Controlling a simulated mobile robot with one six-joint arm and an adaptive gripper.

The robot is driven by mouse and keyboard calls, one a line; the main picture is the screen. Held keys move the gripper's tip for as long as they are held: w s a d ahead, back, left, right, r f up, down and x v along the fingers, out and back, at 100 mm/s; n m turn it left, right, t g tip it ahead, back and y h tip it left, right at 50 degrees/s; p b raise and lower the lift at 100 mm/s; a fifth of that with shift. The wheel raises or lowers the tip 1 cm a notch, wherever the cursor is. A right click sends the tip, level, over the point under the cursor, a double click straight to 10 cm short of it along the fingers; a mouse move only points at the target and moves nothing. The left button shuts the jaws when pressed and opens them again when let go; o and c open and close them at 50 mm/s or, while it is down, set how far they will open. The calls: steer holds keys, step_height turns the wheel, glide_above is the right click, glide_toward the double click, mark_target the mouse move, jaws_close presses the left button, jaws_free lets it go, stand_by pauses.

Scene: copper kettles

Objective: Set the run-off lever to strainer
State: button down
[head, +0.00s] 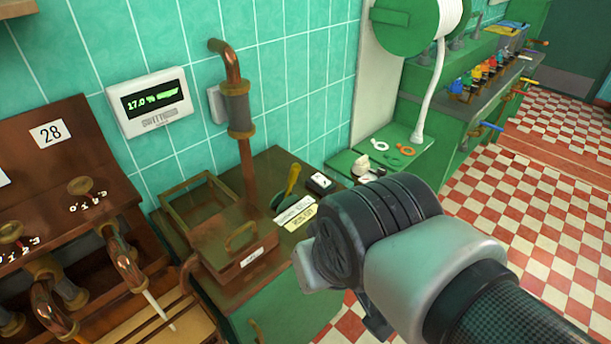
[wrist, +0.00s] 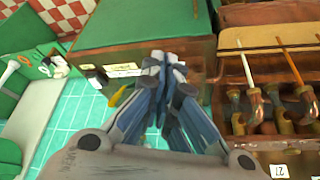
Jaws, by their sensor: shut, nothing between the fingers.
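I cannot read a strainer mark or tell for sure which is the run-off lever. My gripper (wrist: 164,62) is shut and empty, to the left of the levers in the wrist view and apart from them. In the head view my wrist hides its fingers.
A copper-brown box (head: 240,262) with a handle sits on the green cabinet (head: 270,318). A copper pipe (head: 245,150) rises at the wall. The checkered floor (head: 540,220) at right looks clear.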

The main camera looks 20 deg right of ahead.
steer(key=w+d+f+m+t+h+p, duration=0.15)
steer(key=w+d+m, duration=0.4)
steer(key=w, duration=0.65)
steer(key=w+d+f+m+t+h+p, duration=0.1)
steer(key=w+d+f+m+t+p, duration=0.15)
steer(key=w+d+m, duration=0.65)
steer(key=w+d+f+m+t+p, duration=0.1)
steer(key=w+f+m+t, duration=0.1)
steer(key=w+f, duration=0.1)
steer(key=w+d+f+m+t+p, duration=0.1)
steer(key=w+d+f+m+t, duration=0.1)
steer(key=f, duration=0.4)
steer(key=w+d+f+m+t+p, duration=0.1)
steer(key=w+d+f+m+p, duration=0.1)
steer(key=w+f+m, duration=0.2)
steer(key=shift+d+f+t+y, duration=0.2)
steer(key=shift+t+y, duration=0.15)
steer(key=shift+t, duration=0.05)
steer(key=shift+s+d+f+m, duration=0.1)
steer(key=shift+s+f+m, duration=0.05)
steer(key=shift+f+m, duration=0.15)
